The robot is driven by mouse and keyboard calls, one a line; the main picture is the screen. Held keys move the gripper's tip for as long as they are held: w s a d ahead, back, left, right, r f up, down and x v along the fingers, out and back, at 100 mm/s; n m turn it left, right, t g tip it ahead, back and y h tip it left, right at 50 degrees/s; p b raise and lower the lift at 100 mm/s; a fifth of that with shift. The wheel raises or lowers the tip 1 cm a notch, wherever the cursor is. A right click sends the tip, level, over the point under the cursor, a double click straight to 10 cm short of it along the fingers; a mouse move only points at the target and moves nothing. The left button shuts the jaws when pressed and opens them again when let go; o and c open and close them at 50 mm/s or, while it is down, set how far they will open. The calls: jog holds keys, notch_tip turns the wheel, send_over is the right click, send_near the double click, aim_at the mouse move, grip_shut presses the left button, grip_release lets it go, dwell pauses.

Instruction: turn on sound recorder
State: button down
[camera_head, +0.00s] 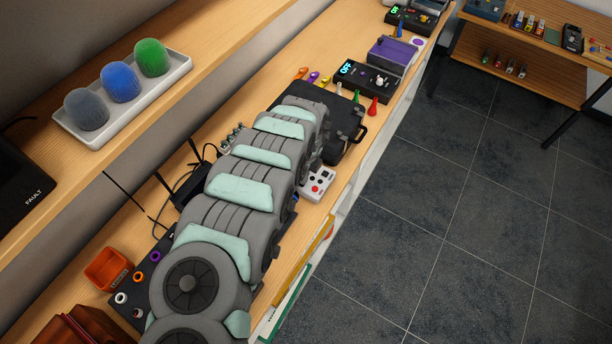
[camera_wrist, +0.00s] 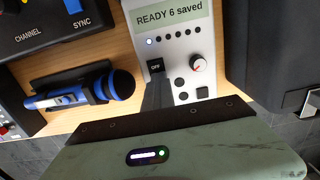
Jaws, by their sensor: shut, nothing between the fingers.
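The sound recorder seems to be the white device (camera_wrist: 190,45) in the wrist view. Its screen reads "READY 6 saved". Below the screen are a row of small lights with the leftmost lit, a black switch (camera_wrist: 156,65) marked "OFF", a white knob with a red mark, and dark buttons. My gripper (camera_wrist: 157,84) is shut and empty, its narrow grey tip just below the OFF switch in the picture. I cannot tell whether it touches the switch.
A blue microphone (camera_wrist: 80,90) lies left of the recorder, below a dark SYNC box (camera_wrist: 45,25). A black case (camera_head: 345,125) stands close on the other side. A white box with a red button (camera_head: 317,184) sits near the shelf's front edge. Open floor lies beyond the edge.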

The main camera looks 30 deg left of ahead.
jog(key=shift+s+a+f, duration=0.1)
jog(key=shift+a+f, duration=0.2)
jog(key=shift+f, duration=0.55)
jog(key=shift+r+p, duration=0.5)
jog(key=shift+r, duration=0.05)
notch_tip(320, 180, up, 15)
jog(key=d+p, duration=0.1)
jog(key=p, duration=0.2)
jog(key=shift+d+f, duration=0.2)
jog(key=shift+d, duration=0.05)
